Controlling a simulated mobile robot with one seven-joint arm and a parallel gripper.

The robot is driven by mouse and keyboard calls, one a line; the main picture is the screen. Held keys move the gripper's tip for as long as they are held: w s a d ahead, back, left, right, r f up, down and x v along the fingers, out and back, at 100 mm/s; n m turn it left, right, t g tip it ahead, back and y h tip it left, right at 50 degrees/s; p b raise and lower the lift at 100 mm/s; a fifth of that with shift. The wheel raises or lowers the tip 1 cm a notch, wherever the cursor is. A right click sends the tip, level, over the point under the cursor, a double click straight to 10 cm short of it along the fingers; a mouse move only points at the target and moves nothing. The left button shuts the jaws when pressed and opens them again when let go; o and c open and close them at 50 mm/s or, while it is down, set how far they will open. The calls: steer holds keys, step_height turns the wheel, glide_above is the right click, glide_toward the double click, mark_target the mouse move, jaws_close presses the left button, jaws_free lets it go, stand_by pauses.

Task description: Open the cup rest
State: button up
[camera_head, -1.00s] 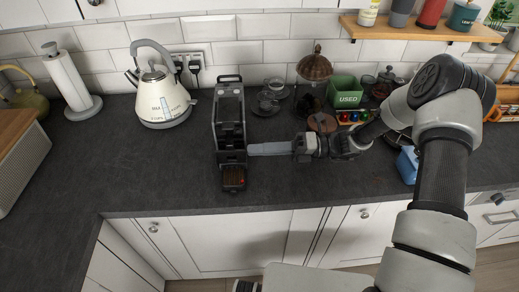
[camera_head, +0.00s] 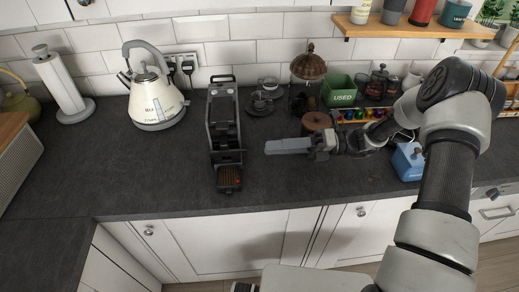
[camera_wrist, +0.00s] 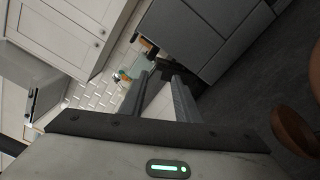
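The black coffee machine (camera_head: 225,122) stands on the worktop left of my gripper, its open front facing the worktop's front edge. Grey panels (camera_wrist: 195,35) beyond the fingers look like the machine's side, but I cannot be sure.
A cream kettle (camera_head: 155,98) stands to the left. Behind my gripper are glass cups (camera_head: 262,103), a wooden-lidded pot (camera_head: 316,121) and a green bin (camera_head: 340,92). A blue box (camera_head: 408,162) sits to the right. The worktop (camera_head: 275,180) in front of my gripper is clear.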

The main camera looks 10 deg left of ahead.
steer(key=b+v, duration=0.1)
steer(key=v, duration=1)
steer(key=s+a+r+n+t+h+p, duration=0.1)
steer(key=s+r+n+h, duration=0.9)
steer(key=r+n, duration=0.25)
steer(key=s+d+r+n+t+h, duration=0.3)
steer(key=s+r+n+t, duration=0.1)
steer(key=s+n, duration=0.2)
steer(key=s+d+r+n+t+h+p, duration=0.1)
steer(key=s+d+r+n+t+h, duration=0.3)
steer(key=n, duration=0.5)
steer(key=s+r+t, duration=0.1)
steer(key=s, duration=0.1)
steer(key=shift+s, duration=0.3)
